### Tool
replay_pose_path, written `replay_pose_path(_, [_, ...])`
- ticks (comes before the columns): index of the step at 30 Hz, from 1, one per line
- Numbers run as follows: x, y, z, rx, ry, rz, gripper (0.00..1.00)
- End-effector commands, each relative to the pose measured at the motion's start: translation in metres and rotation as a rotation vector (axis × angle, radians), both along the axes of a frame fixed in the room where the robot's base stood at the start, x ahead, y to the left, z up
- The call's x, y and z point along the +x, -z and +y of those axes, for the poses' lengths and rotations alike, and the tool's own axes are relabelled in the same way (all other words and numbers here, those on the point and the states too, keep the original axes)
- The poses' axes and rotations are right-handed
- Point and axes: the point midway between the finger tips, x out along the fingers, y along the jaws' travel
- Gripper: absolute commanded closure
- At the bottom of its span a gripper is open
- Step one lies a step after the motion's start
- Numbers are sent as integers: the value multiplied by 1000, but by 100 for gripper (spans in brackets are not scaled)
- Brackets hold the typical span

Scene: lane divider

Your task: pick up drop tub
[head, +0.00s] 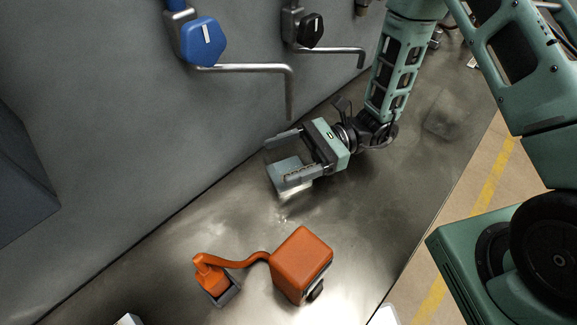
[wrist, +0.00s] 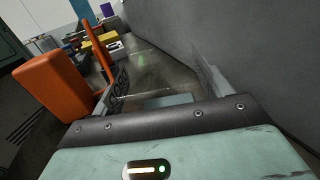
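A small grey-blue tub (head: 287,170), which I take to be the drop tub, sits on the dark metal bench top between the fingers of my gripper (head: 283,162). The gripper's palm hides much of the tub in the wrist view.
An orange box (head: 301,262) with a hose to an orange nozzle in a grey holder (head: 222,291) stands on the bench in front. A grey wall rises behind, with a blue-handled tap (head: 201,41) and a black-handled tap (head: 311,30) projecting from it.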

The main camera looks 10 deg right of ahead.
Motion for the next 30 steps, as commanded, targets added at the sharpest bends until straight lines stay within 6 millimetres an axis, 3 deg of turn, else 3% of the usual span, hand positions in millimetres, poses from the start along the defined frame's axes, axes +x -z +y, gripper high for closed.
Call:
replay_pose_path(14, [1, -6, 0, 0, 1, -2, 50])
replay_pose_path(30, [0, -75, -1, 0, 0, -4, 50])
